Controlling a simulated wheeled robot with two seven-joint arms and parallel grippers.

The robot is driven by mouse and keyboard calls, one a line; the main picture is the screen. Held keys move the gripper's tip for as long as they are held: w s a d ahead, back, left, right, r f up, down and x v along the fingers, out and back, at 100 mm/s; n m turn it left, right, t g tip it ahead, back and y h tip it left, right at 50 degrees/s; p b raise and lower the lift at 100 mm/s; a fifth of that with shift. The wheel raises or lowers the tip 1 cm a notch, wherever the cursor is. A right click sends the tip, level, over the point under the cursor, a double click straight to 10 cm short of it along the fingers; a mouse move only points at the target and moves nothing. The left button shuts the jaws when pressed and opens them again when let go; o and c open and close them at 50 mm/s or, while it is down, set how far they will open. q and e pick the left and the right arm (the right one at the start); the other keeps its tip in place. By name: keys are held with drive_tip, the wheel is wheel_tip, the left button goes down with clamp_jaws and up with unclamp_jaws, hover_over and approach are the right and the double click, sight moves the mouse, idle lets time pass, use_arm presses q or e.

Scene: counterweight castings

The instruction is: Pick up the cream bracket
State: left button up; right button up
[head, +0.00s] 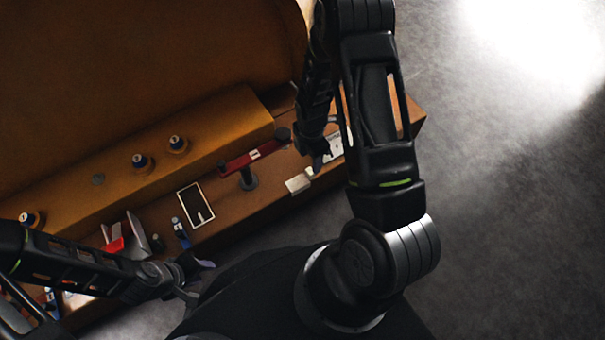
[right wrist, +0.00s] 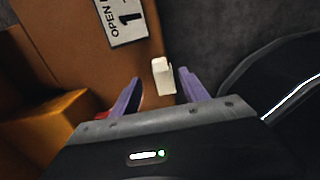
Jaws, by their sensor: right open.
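The cream bracket (head: 298,184) is a small pale block near the front edge of the brown bench, in the right part of the head view. It also shows in the right wrist view (right wrist: 163,77), upright in the picture between the two purple fingertips. My right gripper (right wrist: 160,88) is open, with one finger to each side of the bracket in the picture; I see no contact. In the head view my right gripper (head: 316,163) is just above and right of the bracket, partly dark. My left gripper (head: 197,279) is empty, its fingers apart, off the bench's front edge.
A white label plate (right wrist: 123,18) lies beyond the bracket. Further left are a white-framed dark panel (head: 195,204) and a red-and-grey part (head: 120,239). A raised ledge (head: 215,130) runs behind.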

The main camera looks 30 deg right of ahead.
sight(310, 171)
drive_tip(key=shift+f+b, duration=0.55)
drive_tip(key=shift+f, duration=0.75)
drive_tip(key=shift+f+b, duration=1.45)
drive_tip(key=shift+f, duration=1.25)
drive_tip(key=shift+r, duration=0.1)
drive_tip(key=shift+c, duration=0.4)
clamp_jaws()
